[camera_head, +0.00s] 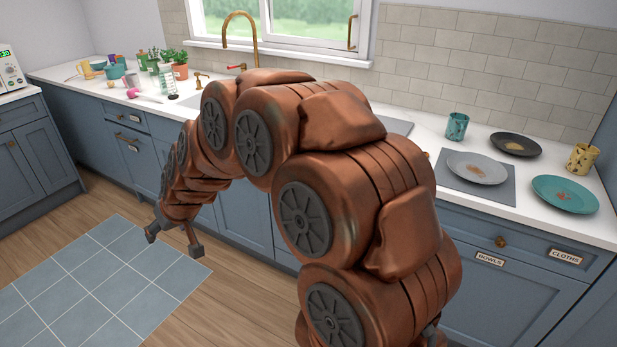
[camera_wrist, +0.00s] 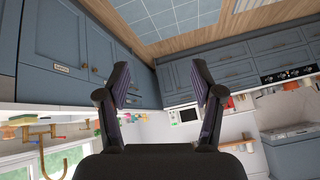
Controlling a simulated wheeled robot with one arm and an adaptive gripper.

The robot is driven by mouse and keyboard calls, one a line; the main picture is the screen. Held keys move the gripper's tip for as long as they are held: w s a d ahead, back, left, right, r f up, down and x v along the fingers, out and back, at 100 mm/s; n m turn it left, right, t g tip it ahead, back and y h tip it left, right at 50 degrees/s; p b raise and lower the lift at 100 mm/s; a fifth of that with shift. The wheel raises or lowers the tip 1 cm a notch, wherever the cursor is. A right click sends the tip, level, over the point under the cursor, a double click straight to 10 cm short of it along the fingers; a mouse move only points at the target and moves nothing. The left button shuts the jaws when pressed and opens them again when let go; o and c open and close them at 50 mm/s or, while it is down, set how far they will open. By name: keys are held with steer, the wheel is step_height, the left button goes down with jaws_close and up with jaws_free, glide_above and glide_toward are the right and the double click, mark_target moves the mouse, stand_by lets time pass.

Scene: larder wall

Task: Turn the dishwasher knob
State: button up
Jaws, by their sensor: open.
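My gripper (camera_head: 174,240) is open and empty. In the head view it hangs low in front of the blue cabinets, above the floor near the blue tiles. In the wrist view, which looks upside down, both fingers of my gripper (camera_wrist: 161,84) stand wide apart with nothing between them. I cannot identify a dishwasher or its knob for certain in either view. My arm hides part of the cabinet fronts below the sink in the head view. A black panel with several round knobs (camera_wrist: 288,73) shows at the right of the wrist view, well away from the fingers.
The counter (camera_head: 440,136) carries plates such as a teal one (camera_head: 565,194), cups, and potted plants (camera_head: 179,68). A brass tap (camera_head: 240,38) stands by the window. Drawer fronts carry labels, one reading BOWLS (camera_head: 489,259). Blue tiles (camera_head: 95,270) and wooden floor are clear.

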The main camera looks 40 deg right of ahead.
steer(key=w+d+f+m+t+h+b, duration=0.1)
steer(key=w+d+f+m+t+h, duration=0.15)
steer(key=w+d, duration=0.85)
steer(key=w+d+f+m+t+h+b, duration=0.1)
steer(key=w+d+f+h, duration=0.25)
steer(key=d, duration=0.25)
steer(key=w+d+f+m+t+h, duration=0.1)
steer(key=w+d+f+h, duration=0.1)
steer(key=w+d, duration=0.35)
steer(key=s+d+f+m+g+h+b, duration=0.15)
steer(key=s+d+f+g+h, duration=0.3)
steer(key=d, duration=0.75)
steer(key=s+d+f+m+g+h, duration=0.3)
steer(key=s+d+h, duration=0.35)
steer(key=d, duration=0.65)
steer(key=shift+t, duration=0.6)
steer(key=shift+f+p+x, duration=0.2)
steer(key=shift+p+x, duration=0.1)
steer(key=shift+x, duration=1.55)
steer(key=shift+f+p+x, duration=0.15)
steer(key=shift+p+x, duration=0.1)
steer(key=shift+x, duration=1.6)
steer(key=shift+w+a, duration=0.1)
steer(key=shift+w, duration=0.05)
steer(key=shift+c, duration=0.2)
steer(key=c, duration=1.1)
